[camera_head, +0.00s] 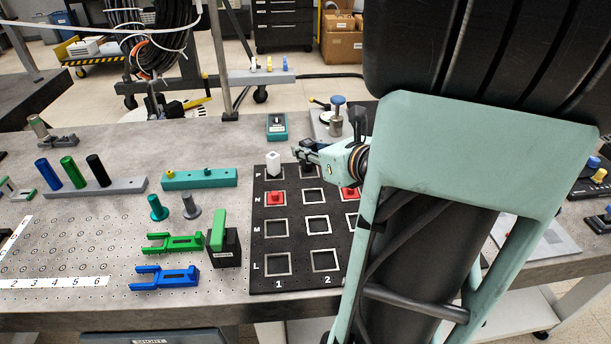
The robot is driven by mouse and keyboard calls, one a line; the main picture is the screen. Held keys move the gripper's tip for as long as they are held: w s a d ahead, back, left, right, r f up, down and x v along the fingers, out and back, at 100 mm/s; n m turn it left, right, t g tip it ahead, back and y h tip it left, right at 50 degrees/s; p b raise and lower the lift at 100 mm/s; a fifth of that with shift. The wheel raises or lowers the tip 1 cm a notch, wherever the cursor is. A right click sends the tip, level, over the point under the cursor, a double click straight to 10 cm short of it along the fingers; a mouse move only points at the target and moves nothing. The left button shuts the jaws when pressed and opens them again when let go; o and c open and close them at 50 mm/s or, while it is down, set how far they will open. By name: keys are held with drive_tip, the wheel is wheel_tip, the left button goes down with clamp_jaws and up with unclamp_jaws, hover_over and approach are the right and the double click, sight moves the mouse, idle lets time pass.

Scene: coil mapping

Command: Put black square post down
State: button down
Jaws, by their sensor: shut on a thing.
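My gripper (308,155) is over the back row of the black board (297,241), near the square hole in row P, column 2. It is shut on a small dark piece, which looks like the black square post. The post is hard to tell apart from the dark fingers, and I cannot tell whether its lower end touches the board. A red piece (275,198) sits in row N, column 1, and another red piece (349,192) is partly behind my arm.
My arm hides the board's right side. A metal knobbed cylinder (337,115) stands behind my gripper. Front board holes are empty.

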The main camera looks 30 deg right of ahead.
drive_tip(key=shift+m+h, duration=0.6)
drive_tip(key=shift+h, duration=0.2)
drive_tip(key=w+d+f+b, duration=0.1)
drive_tip(key=w+d+f, duration=0.1)
drive_tip(key=w+f, duration=0.1)
drive_tip(key=w+d+f+b, duration=0.2)
drive_tip(key=w, duration=0.2)
drive_tip(key=w+d+f+b, duration=0.2)
drive_tip(key=w+d+f, duration=0.1)
drive_tip(key=shift+w+d+f, duration=0.1)
drive_tip(key=shift+w+f, duration=0.2)
drive_tip(key=shift+w+d+f, duration=0.1)
drive_tip(key=shift+w+f, duration=0.05)
drive_tip(key=shift+f, duration=0.1)
drive_tip(key=shift+w+d+f+b, duration=0.1)
drive_tip(key=shift+w+f+b, duration=0.1)
drive_tip(key=shift+f+b, duration=1.35)
drive_tip(key=shift+f, duration=0.1)
drive_tip(key=shift+f, duration=0.15)
drive_tip(key=c, duration=1.7)
unclamp_jaws()
drive_tip(key=shift+c, duration=0.2)
